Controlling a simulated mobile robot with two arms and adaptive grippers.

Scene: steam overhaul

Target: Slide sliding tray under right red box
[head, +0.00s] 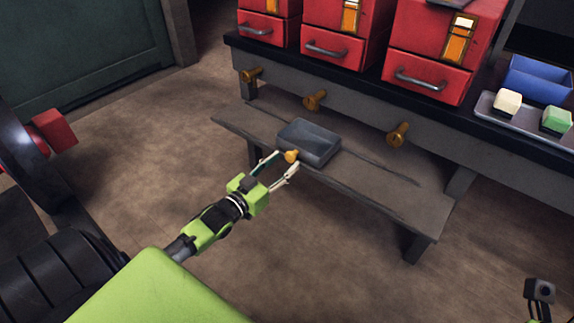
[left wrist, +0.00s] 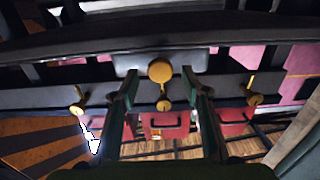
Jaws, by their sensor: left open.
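The sliding tray (head: 312,138) is a dark grey block with a brass knob (head: 291,156) on its near face. It rests on the low grey shelf, roughly below the middle red box (head: 340,30). The right red box (head: 430,72) stands on the upper bench, farther right than the tray. My left gripper (head: 287,160) is open, with its fingers on either side of the knob. In the left wrist view the knob (left wrist: 160,71) shows between the fingertips; contact cannot be told. Only a small part of my right arm shows at the bottom right corner.
The low shelf (head: 385,190) is bare to the right of the tray, with a thin dark line along it. Brass knobs (head: 398,133) stick out from the bench's front beam above. A metal tray (head: 515,115) with small blocks stands at the bench's right.

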